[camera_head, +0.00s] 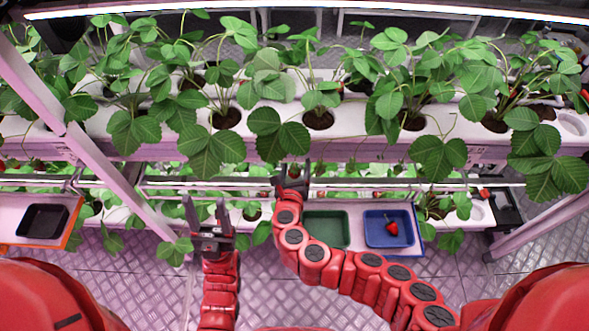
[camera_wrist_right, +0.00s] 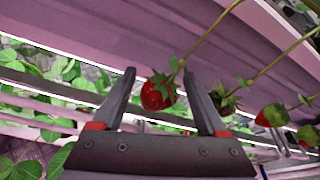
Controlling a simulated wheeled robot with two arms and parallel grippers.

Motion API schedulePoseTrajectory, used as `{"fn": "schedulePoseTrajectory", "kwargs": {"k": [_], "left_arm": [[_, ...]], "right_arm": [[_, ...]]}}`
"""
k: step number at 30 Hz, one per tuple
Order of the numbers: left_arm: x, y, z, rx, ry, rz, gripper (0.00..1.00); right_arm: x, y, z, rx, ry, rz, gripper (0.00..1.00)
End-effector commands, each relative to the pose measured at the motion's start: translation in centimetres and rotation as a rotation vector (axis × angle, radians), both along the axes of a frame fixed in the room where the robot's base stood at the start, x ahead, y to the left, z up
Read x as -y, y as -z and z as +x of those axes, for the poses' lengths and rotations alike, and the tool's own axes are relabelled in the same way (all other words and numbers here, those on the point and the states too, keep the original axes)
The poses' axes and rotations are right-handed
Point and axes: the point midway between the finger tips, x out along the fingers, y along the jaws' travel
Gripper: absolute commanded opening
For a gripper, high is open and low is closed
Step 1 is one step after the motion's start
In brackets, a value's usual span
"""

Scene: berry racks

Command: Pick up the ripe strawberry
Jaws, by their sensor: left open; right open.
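A ripe red strawberry (camera_wrist_right: 158,93) hangs from a green stem in the right wrist view. It sits between the two open fingers of my right gripper (camera_wrist_right: 170,100), nearer the left finger. Whether a finger touches it I cannot tell. In the head view my right gripper (camera_head: 292,178) is up at the front of the upper rack, and the berry there is mostly hidden. My left gripper (camera_head: 207,215) is open and empty, low in front of the racks. Another red strawberry (camera_head: 392,228) lies in the blue tray (camera_head: 374,238).
Partly green strawberries (camera_wrist_right: 272,115) hang to the right of my right gripper. The upper planter rack (camera_head: 345,150) runs across, with leafy plants above. A green tray (camera_head: 326,216) stands left of the blue one. A black tray (camera_head: 42,222) is at far left.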

Motion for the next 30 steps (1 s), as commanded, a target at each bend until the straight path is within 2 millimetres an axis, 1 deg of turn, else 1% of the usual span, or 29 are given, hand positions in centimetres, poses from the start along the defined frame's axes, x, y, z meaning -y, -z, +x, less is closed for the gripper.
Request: {"fn": "schedulePoseTrajectory", "kwargs": {"k": [1,4,11,15,17,18,20,30], "left_arm": [[0.0,-0.29,0.0,0.0,0.0,0.0,0.57],[0.0,-0.41,0.0,0.0,0.0,0.0,0.57],[0.0,-0.35,0.0,0.0,0.0,0.0,0.57],[0.0,-0.35,0.0,0.0,0.0,0.0,0.57],[0.0,-0.35,0.0,0.0,0.0,0.0,0.57],[0.01,-0.35,0.0,0.0,0.0,0.0,0.57],[0.0,-0.35,0.0,0.0,0.0,0.0,0.57],[0.0,-0.43,0.0,0.0,0.0,0.0,0.57]], "right_arm": [[0.01,-0.08,0.52,0.0,0.004,0.001,0.76],[0.0,0.22,1.13,0.0,0.0,0.001,0.76],[0.01,0.38,1.23,0.0,-0.002,0.002,0.76],[0.02,0.36,1.22,0.0,-0.002,0.002,0.5],[0.02,0.36,1.22,0.0,-0.002,0.002,0.4],[0.02,0.36,1.21,0.0,-0.002,0.002,0.32],[0.02,0.36,1.21,0.0,-0.002,0.001,0.23],[0.11,0.3,1.23,0.001,-0.001,0.0,0.23]]}}
